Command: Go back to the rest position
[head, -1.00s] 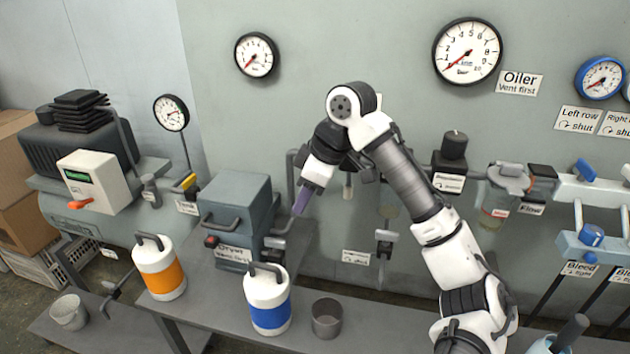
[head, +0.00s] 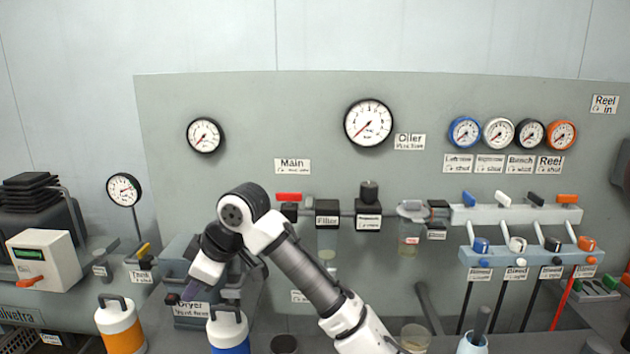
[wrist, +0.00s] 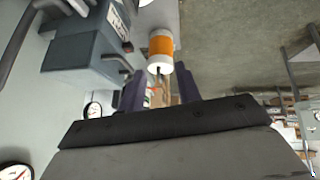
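My gripper (head: 181,296) is at the end of my white and black arm, raised in front of the dryer (head: 188,315) at the left of the head view. In the wrist view my gripper (wrist: 160,92) shows two purple-grey fingers spread apart, with nothing held between them. The orange-banded canister (wrist: 161,45) stands beyond the fingers in the wrist view. It also shows at the lower left of the head view (head: 122,330).
A blue-banded canister (head: 229,335) and a dark cup (head: 285,344) stand at the lower edge. The panel (head: 250,120) behind my arm carries gauges, valves and levers. A white box with a green display (head: 43,258) stands at the left.

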